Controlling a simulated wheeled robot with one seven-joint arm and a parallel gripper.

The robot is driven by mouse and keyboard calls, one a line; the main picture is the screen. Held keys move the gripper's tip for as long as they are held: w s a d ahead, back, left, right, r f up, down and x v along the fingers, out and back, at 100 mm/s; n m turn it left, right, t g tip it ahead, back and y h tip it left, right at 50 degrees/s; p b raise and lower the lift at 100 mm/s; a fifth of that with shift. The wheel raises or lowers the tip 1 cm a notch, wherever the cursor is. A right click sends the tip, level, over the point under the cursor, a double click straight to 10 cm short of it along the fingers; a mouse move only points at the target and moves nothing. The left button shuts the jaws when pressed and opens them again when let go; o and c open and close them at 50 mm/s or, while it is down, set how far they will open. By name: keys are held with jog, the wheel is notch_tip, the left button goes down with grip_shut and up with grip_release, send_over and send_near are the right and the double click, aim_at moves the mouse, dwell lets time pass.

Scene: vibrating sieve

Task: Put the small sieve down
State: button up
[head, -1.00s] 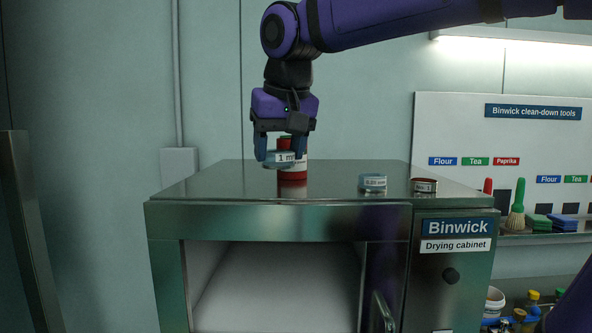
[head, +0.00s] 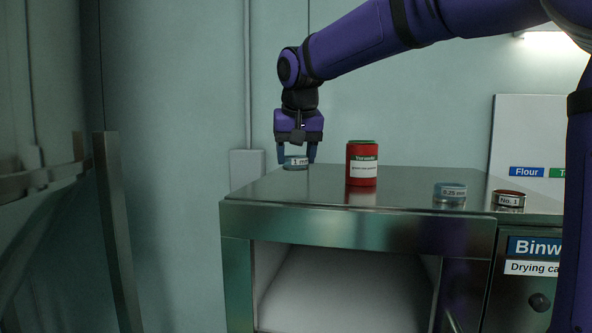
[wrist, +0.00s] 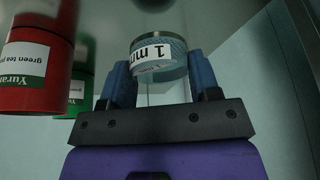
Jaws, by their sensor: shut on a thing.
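The small sieve, a short metal ring labelled "1 mm" (head: 296,162), is between the fingers of my gripper (head: 296,158) at the back left of the drying cabinet's steel top (head: 300,187). In the wrist view the sieve (wrist: 160,57) sits between my two blue fingertips (wrist: 163,75), label facing the camera. My gripper is shut on it and points downward. The sieve is upright and at or just above the cabinet top; I cannot tell whether it touches.
A red Yuranello-type tin (head: 362,165) stands to the right of the sieve. A 0.25 mm sieve (head: 450,193) and a ring labelled No. 1 (head: 509,200) stand farther right. The cabinet's front is open below. A wall box (head: 247,164) is behind left.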

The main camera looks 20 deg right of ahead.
aim_at(296, 169)
jog(key=shift+f, duration=1.7)
jog(key=shift+f, duration=0.15)
jog(key=o, duration=0.9)
jog(key=v, duration=1.2)
